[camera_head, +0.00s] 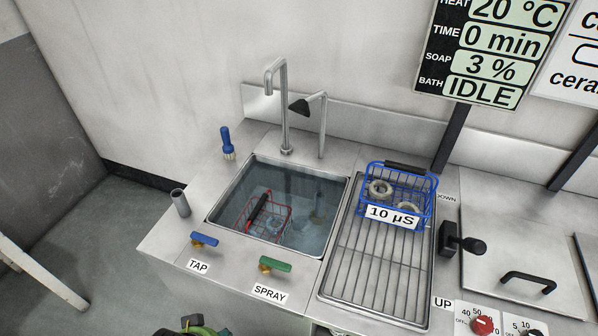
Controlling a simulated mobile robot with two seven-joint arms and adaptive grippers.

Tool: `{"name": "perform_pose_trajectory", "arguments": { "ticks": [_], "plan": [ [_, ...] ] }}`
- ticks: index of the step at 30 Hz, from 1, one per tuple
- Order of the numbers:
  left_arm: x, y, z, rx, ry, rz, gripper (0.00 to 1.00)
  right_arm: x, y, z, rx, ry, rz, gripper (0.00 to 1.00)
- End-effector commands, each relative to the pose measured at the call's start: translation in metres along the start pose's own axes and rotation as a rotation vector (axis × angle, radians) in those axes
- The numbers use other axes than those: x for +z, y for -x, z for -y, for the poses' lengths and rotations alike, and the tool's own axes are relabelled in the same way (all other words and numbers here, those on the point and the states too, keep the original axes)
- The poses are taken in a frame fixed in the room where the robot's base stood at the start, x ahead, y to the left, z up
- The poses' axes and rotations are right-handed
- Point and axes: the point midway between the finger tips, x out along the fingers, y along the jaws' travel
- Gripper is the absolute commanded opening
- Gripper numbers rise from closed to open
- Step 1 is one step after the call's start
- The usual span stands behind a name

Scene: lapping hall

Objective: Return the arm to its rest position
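Neither of my grippers can be made out in the head view. A dark and green shape (192,327) is cut off by the bottom edge, and I cannot tell what it is. A blue wire basket (428,206) labelled "10 µS" stands on the slatted drainer (375,268) and holds ring-shaped parts (380,189). A red wire basket (284,226) with a dark handle sits in the water of the sink (228,231).
A tall tap (284,105) and a spray arm (323,125) stand behind the sink. Blue TAP (204,239) and green SPRAY (275,264) levers are in front. A lidded bath (520,255) is at right.

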Motion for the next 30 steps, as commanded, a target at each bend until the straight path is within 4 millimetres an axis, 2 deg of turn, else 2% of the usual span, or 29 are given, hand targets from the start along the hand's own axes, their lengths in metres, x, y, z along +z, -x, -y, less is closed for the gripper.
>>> {"name": "perform_pose_trajectory", "arguments": {
  "ticks": [8, 13, 18, 21, 25, 30],
  "plan": [
    [0.019, -0.07, -0.004, 0.007, -0.007, 0.036, 0.57, 0.0, -0.004, 0.0, 0.0, 0.0, 0.0, 0.4],
    [0.05, -0.133, -0.008, 0.012, -0.013, 0.068, 0.57, 0.001, -0.008, 0.0, 0.0, 0.0, 0.0, 0.4],
    [0.103, -0.202, -0.011, 0.017, -0.021, 0.108, 0.57, 0.001, -0.013, 0.0, 0.0, 0.0, 0.0, 0.4],
    [0.141, -0.234, -0.013, 0.02, -0.026, 0.13, 0.57, 0.002, -0.016, 0.0, 0.0, 0.0, 0.0, 0.4],
    [0.194, -0.263, -0.015, 0.023, -0.033, 0.158, 0.57, 0.002, -0.019, 0.0, 0.0, 0.0, 0.0, 0.4],
    [0.251, -0.28, -0.015, 0.025, -0.041, 0.186, 0.57, 0.002, -0.022, 0.0, 0.0, 0.0, 0.0, 0.4]
  ]
}}
